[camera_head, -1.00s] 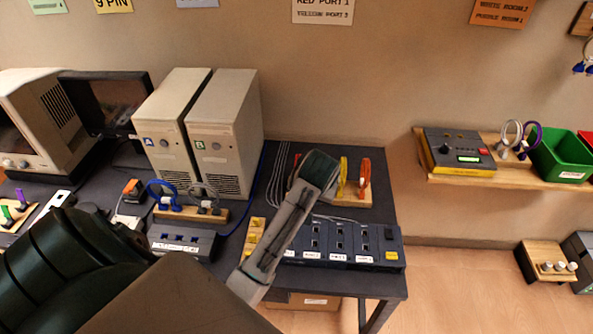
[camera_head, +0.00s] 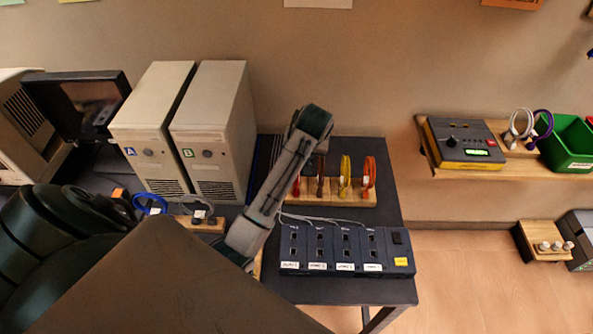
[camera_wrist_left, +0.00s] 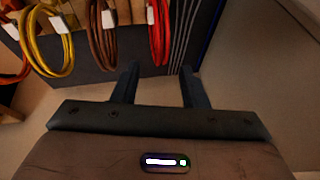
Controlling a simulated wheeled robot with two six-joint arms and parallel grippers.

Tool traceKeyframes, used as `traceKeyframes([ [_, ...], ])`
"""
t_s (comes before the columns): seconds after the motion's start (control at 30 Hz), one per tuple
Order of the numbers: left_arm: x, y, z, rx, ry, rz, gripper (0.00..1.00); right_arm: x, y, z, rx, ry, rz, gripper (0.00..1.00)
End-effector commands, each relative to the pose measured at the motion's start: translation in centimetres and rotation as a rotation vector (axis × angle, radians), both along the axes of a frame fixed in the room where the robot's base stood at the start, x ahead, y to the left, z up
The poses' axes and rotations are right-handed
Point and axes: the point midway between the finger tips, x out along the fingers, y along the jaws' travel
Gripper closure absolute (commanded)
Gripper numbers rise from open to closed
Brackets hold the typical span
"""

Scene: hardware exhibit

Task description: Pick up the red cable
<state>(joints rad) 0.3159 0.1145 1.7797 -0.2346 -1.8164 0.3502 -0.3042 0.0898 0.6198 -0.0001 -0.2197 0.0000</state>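The red cable (camera_wrist_left: 159,30) hangs as a loop with a white tag at the top of the left wrist view, right of the brown cable (camera_wrist_left: 103,35). In the head view, only a small part of the red cable (camera_head: 297,187) shows beside my left arm, on the wooden rack. My left gripper (camera_wrist_left: 160,68) is open, its two fingers apart with nothing between them. The red loop lies ahead of the gap. In the head view, my left arm reaches across the table and its fingers cannot be made out. My right gripper is in neither view.
Yellow (camera_head: 345,178) and orange (camera_head: 367,176) cables stand right of the brown one on the rack (camera_head: 355,200). A dark port panel (camera_head: 345,250) lies in front. Two computer towers (camera_head: 218,125) stand left of my arm. A wall shelf (camera_head: 545,172) is at right.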

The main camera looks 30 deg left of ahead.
Motion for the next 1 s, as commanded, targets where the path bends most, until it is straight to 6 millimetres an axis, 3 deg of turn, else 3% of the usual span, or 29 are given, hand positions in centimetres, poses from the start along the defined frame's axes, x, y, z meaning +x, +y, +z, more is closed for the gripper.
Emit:
traceKeyframes([
  [0.17,0.3,0.5,-1.0,0.002,0.001,0.001,0.60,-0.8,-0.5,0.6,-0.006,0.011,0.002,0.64],
  [0.4,1.0,1.6,-3.5,0.000,0.005,0.001,0.60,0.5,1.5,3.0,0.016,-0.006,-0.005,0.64],
  [0.53,1.4,2.1,-5.0,0.000,0.002,0.000,0.60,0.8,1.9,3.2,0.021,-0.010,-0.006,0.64],
  [0.83,1.6,2.2,-5.6,0.000,-0.001,0.001,0.60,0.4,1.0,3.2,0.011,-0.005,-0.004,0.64],
  [1.0,1.6,2.2,-5.6,0.000,-0.001,0.000,0.94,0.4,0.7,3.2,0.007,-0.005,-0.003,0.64],
])
